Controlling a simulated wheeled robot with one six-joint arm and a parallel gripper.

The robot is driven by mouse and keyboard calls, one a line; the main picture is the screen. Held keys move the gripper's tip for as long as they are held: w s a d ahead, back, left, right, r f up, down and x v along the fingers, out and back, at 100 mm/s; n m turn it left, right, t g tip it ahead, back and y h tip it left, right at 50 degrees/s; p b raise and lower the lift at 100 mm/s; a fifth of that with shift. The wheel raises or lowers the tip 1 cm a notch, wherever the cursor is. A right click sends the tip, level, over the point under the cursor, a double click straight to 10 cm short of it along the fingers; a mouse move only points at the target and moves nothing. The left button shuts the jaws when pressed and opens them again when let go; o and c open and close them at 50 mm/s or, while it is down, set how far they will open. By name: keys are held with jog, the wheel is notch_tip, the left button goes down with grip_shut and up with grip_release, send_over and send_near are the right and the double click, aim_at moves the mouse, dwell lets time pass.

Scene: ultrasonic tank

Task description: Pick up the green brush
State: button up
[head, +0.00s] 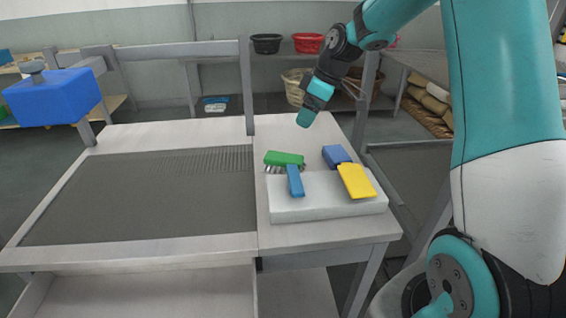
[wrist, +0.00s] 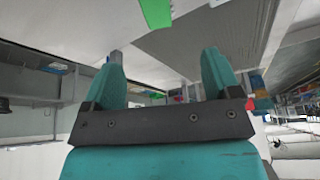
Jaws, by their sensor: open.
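The green brush (head: 284,158) lies at the back left of the white block on the right side of the bench, its pale bristles showing below the green back. A blue handle (head: 295,181) reaches from it towards the front over the block. In the wrist view a green piece (wrist: 156,12) shows at the top edge, cut off by the frame, beyond my fingertips. My gripper (head: 304,119) is above and behind the brush in the head view, apart from it. In the wrist view its two teal fingers (wrist: 163,68) stand wide apart with nothing between them.
A white block (head: 322,206) bears a yellow-and-blue brush or scraper (head: 356,181) right of the green brush. A sunken grey tank (head: 150,200) fills the bench's left part. A post (head: 248,85) rises at its back right corner. A blue box (head: 52,97) hangs at left.

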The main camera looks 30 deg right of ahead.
aim_at(285, 157)
jog(key=x, duration=0.4)
jog(key=d+p+x, duration=0.1)
jog(key=x, duration=0.7)
jog(key=shift+w+d+f+p, duration=0.15)
jog(key=shift+w+f+p, duration=0.15)
jog(key=shift+w+p, duration=0.05)
jog(key=x, duration=0.2)
jog(key=a+p+x, duration=0.1)
jog(key=x, duration=0.1)
jog(key=shift+w+f, duration=0.15)
jog(key=shift+f, duration=0.35)
jog(key=shift+f, duration=0.15)
jog(key=shift+c, duration=0.5)
jog(key=c, duration=1)
